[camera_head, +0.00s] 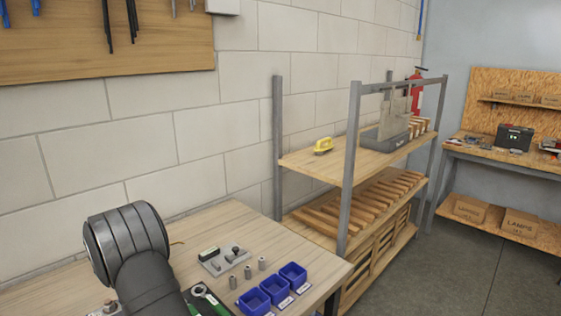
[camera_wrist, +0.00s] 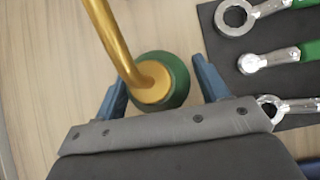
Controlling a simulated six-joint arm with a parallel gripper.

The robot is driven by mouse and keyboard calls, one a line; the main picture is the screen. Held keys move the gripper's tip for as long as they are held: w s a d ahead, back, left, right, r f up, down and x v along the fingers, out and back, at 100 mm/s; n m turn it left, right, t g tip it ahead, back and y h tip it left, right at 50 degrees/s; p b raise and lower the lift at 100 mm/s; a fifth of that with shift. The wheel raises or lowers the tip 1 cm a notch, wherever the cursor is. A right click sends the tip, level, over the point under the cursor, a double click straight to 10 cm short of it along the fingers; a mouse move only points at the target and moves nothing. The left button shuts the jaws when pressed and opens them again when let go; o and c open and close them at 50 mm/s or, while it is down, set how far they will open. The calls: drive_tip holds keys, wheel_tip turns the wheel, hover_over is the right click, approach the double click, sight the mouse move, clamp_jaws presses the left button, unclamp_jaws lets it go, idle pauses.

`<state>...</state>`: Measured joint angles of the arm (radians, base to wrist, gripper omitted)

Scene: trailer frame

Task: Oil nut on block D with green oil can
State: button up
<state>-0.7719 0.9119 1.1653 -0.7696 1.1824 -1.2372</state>
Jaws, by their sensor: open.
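The green oil can (camera_wrist: 178,88) with its long brass spout (camera_wrist: 112,38) stands on the wooden table in the wrist view. My gripper (camera_wrist: 160,86) is open, with one blue finger on each side of the can. I cannot tell whether either finger touches it. In the head view my arm hides the can's body; a thin brass-coloured tip (camera_head: 178,242) shows beside the arm. A small block with a metal piece (camera_head: 110,307) is partly visible at the bottom. I cannot read any block letter, so block D is not identifiable.
Green-handled wrenches lie on a dark mat (camera_wrist: 225,62) right of the can. The table (camera_head: 225,220) also holds a grey plate (camera_head: 216,266) with parts, small metal cylinders (camera_head: 248,272) and blue bins (camera_head: 275,287). A wooden shelf unit (camera_head: 350,150) stands beyond; the wall is behind.

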drive_tip(key=c, duration=0.8)
drive_tip(key=shift+r, duration=3.05)
drive_tip(key=shift+c, duration=0.2)
